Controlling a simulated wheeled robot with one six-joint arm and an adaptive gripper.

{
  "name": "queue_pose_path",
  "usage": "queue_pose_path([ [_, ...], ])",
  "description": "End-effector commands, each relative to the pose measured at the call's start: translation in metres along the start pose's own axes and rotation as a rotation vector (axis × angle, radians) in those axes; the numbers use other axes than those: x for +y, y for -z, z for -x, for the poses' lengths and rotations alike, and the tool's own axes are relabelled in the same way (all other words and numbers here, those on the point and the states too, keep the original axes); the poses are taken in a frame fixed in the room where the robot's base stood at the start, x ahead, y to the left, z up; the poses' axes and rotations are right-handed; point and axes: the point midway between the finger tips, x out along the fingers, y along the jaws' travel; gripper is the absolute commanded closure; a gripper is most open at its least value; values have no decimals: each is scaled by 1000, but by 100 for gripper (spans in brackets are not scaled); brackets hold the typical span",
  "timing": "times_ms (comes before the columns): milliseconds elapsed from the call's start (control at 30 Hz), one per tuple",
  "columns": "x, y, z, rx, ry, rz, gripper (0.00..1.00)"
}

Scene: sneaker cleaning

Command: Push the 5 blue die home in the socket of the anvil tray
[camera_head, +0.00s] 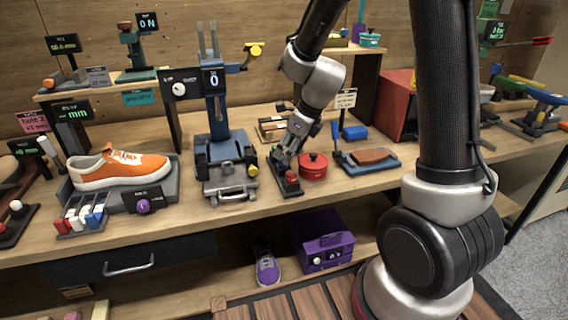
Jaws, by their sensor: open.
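My gripper (283,157) points down at the middle of the bench, small in this view. Its tips are just above or at a small dark tray (293,190) with a red part (291,177) on it; contact cannot be told. I cannot read any part there as the 5 blue die, and the gripper may hide it. I cannot tell for sure which piece is the anvil tray or see its socket. A blue press (215,105) with a "0" display stands just left of my gripper, with a grey base (226,190) in front.
A red lidded pot (313,168) stands close right of the dark tray. A blue tray with a brown pad (373,156) is farther right. An orange sneaker (120,168) and colored blocks (82,217) are at left. A purple box (324,247) is below.

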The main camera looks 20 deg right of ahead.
Motion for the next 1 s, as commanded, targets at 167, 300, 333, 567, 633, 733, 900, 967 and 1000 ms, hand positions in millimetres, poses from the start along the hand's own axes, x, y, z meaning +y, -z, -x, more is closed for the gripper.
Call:
queue_pose_path([
  [167,1,0,-28,3,-3,1,47],
  [300,1,-1,-33,1,-1,2,47],
  [333,1,-1,-34,1,-1,3,47],
  [567,1,-1,-33,1,-1,3,65],
  [633,1,-1,-33,1,-1,3,78],
  [733,1,-1,-33,1,-1,2,96],
  [900,1,-1,-33,1,-1,2,97],
  [967,1,-1,-33,1,-1,3,97],
  [1000,1,-2,-32,0,-1,3,97],
])
